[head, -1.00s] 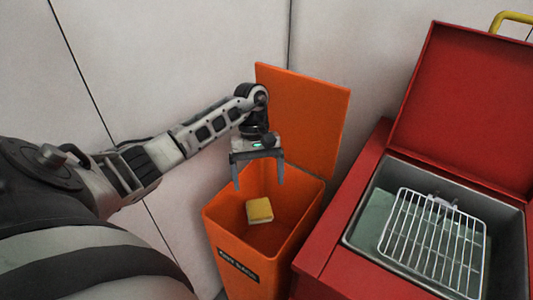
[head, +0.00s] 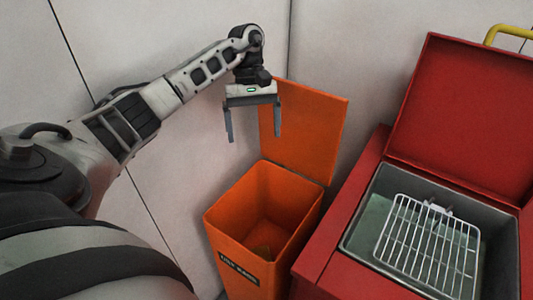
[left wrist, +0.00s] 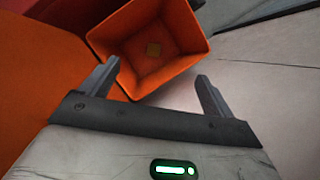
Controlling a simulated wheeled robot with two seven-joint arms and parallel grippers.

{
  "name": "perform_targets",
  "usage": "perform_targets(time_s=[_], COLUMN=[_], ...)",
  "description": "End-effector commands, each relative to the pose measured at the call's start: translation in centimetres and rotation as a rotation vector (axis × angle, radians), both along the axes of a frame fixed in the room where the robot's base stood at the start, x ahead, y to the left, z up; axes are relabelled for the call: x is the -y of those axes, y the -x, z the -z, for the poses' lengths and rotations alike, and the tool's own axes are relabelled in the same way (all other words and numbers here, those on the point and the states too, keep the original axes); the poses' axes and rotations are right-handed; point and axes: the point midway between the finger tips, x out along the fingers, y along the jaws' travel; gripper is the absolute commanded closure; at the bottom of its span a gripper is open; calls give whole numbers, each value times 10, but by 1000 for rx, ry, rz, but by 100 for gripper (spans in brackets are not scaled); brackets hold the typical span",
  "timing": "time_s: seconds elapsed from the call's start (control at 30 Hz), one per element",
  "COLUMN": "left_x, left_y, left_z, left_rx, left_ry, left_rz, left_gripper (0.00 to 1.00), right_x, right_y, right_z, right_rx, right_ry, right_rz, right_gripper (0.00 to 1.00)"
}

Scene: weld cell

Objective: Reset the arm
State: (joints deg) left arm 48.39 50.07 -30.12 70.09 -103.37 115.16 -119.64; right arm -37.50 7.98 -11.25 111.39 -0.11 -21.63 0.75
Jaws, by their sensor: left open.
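My left gripper (head: 253,136) is open and empty, above the orange bin and apart from it. Its two fingers point down in the head view and also show in the left wrist view (left wrist: 158,82). The orange bin (head: 232,235) stands upright with its lid (head: 315,130) open against the wall. My right gripper is not in view.
A red cabinet (head: 345,250) with its lid (head: 455,110) raised stands right of the bin. It holds a grey basin with a white wire rack (head: 425,240) over it. Pale wall panels (head: 170,40) stand behind my left arm.

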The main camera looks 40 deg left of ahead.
Motion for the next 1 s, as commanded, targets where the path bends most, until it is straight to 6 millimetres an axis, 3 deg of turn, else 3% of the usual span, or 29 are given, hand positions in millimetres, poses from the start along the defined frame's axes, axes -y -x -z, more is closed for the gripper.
perform_targets(time_s=[0.2, 0.7, 0.87, 1.0], left_x=[-5, -5, -2, 4], left_y=[-4, -4, -2, 3], left_z=[-14, -14, -6, 14], left_rx=[0, 0, -2, -4], left_ry=[0, 0, 2, 2], left_rz=[-1, -1, 1, 3], left_gripper=[12, 12, 12, 12], right_x=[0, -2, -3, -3], right_y=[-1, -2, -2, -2], right_z=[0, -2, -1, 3], right_rx=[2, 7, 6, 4], right_ry=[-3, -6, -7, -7], right_rz=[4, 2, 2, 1], right_gripper=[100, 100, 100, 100])
